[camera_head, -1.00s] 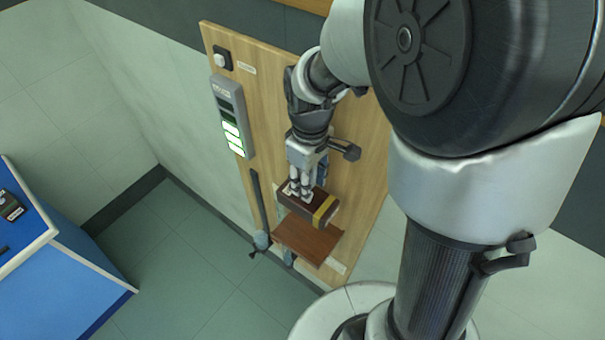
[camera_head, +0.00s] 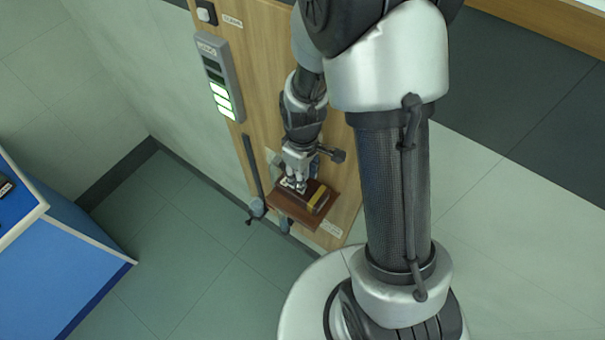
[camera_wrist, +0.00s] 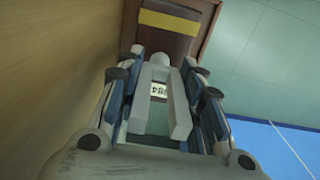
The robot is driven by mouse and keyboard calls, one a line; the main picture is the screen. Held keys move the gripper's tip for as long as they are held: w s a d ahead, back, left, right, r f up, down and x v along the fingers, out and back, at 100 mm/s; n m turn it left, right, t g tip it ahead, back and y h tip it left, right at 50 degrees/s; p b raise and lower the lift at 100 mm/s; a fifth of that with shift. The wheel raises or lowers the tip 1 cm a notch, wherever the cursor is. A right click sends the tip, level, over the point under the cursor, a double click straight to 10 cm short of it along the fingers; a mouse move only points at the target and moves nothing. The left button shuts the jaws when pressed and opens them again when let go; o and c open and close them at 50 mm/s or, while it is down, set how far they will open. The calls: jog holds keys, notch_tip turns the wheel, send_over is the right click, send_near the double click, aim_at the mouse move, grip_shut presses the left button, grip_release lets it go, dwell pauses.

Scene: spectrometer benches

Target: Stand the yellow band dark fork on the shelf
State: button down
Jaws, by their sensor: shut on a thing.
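The yellow band dark fork (camera_head: 316,199) has a dark brown box-like base with a yellow band near one end. My gripper (camera_head: 293,184) is shut on its upper part from above. In the wrist view, the dark base with its band (camera_wrist: 168,23) shows beyond the fingers (camera_wrist: 160,95), and a pale two-pronged piece lies between them. The base looks level over the brown shelf (camera_head: 284,206), within or close to its edges. I cannot tell whether it touches the shelf or hangs slightly above it. The fingers and wrist hide part of the fork.
The shelf juts from a wooden panel (camera_head: 260,98) carrying a grey display unit (camera_head: 219,78) with lit green bars. A dark vertical rod (camera_head: 253,168) stands left of the shelf. A blue bench (camera_head: 75,245) is at the left, with open floor between.

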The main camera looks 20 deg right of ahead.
jog(key=shift+f, duration=0.15)
jog(key=c, duration=1.1)
grip_release()
jog(key=s+r+m+t+p, duration=0.1)
jog(key=s+r, duration=0.1)
jog(key=r, duration=0.9)
jog(key=s+r+m+t+p, duration=0.1)
jog(key=s+r, duration=0.1)
jog(key=r, duration=0.8)
jog(key=s+r+m+t, duration=0.1)
jog(key=s+r, duration=0.1)
jog(key=s, duration=0.1)
jog(key=s+r+m, duration=0.2)
jog(key=s+r, duration=0.1)
jog(key=s, duration=0.1)
jog(key=s+r+m+t, duration=0.1)
jog(key=s+r+m, duration=0.1)
jog(key=s, duration=0.2)
jog(key=shift+r+t, duration=0.3)
jog(key=shift+r, duration=0.1)
